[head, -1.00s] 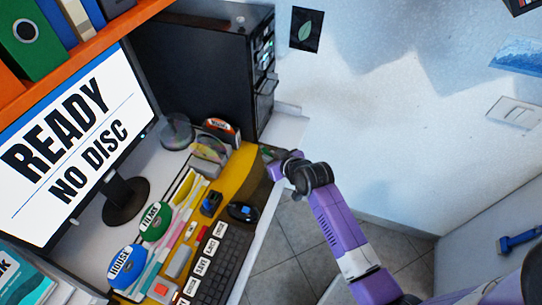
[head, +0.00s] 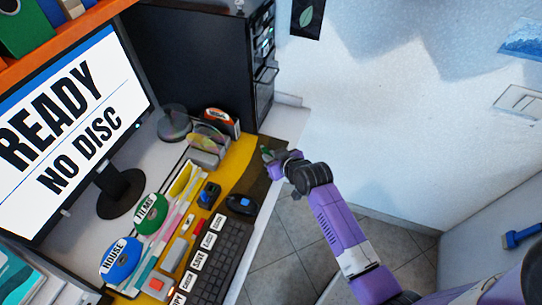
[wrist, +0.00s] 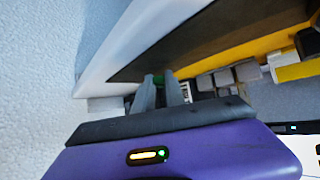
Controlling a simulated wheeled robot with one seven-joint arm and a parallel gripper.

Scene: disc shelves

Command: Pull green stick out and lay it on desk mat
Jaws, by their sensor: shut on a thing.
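My gripper (head: 270,155) is at the desk's right edge, by the front of the black computer tower. In the wrist view my gripper (wrist: 160,82) has its two fingers close together with a small green piece, the green stick (wrist: 158,78), between their tips. A bit of the green stick (head: 266,153) also shows at the fingertips in the head view; the rest of it is hidden. The desk mat, yellow with a dark strip (head: 262,177), lies beside and below the gripper. The dark strip (wrist: 205,40) also shows in the wrist view. I cannot tell whether the stick touches it.
The black computer tower (head: 225,60) stands behind the mat. A keyboard (head: 222,262), a dark mouse (head: 241,204), a blue item (head: 208,193) and labelled discs (head: 150,210) crowd the desk to the left. A monitor (head: 70,120) stands at far left. Open floor (head: 290,235) lies right.

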